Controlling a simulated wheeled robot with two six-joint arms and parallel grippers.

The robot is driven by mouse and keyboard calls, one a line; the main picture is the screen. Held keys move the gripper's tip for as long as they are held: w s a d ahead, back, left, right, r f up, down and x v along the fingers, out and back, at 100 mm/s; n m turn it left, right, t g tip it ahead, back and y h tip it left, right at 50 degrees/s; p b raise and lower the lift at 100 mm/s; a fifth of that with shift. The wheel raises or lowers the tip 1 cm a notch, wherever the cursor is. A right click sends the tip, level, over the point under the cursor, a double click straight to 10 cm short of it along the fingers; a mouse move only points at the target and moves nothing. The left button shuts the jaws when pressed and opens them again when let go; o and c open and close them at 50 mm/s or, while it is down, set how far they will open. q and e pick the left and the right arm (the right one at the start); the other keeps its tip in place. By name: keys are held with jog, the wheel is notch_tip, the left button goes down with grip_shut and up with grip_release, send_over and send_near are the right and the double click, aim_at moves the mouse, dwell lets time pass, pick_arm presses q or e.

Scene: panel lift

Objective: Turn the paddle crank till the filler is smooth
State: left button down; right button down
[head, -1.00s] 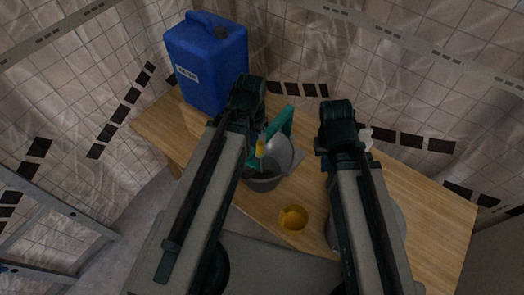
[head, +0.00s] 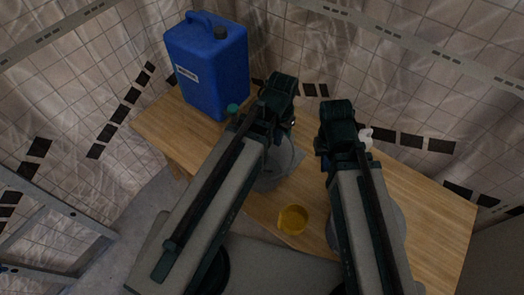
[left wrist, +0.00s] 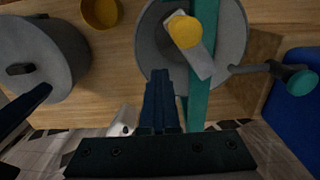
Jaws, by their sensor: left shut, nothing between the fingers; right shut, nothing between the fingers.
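The paddle crank is a grey arm with a yellow knob (left wrist: 187,30), over the grey mixing bowl (left wrist: 152,50) in the left wrist view. A teal bar of the mixer's frame (left wrist: 198,105) runs beside it. In the head view the bowl (head: 270,181) is mostly hidden by my left arm, and the crank is not visible. My left gripper (left wrist: 160,75) is shut and empty, its tips appearing at the bowl's edge, apart from the yellow knob. It also shows in the head view (head: 282,90). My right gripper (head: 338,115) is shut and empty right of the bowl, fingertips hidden. The filler's surface cannot be made out.
A teal-knobbed side handle (left wrist: 300,82) sticks out from the bowl; its knob also shows in the head view (head: 232,108). A blue jug (head: 208,68) stands at the back left. A yellow cup (head: 292,219) and a lidded grey pot (left wrist: 40,55) stand on the wooden table (head: 437,222).

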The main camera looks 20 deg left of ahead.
pick_arm(q)
jog(key=w+a, duration=0.6)
jog(key=w, duration=0.3)
jog(key=shift+a, duration=0.25)
grip_release()
dwell(1.0)
notch_tip(320, 180, up, 9)
jog(key=p, duration=0.9)
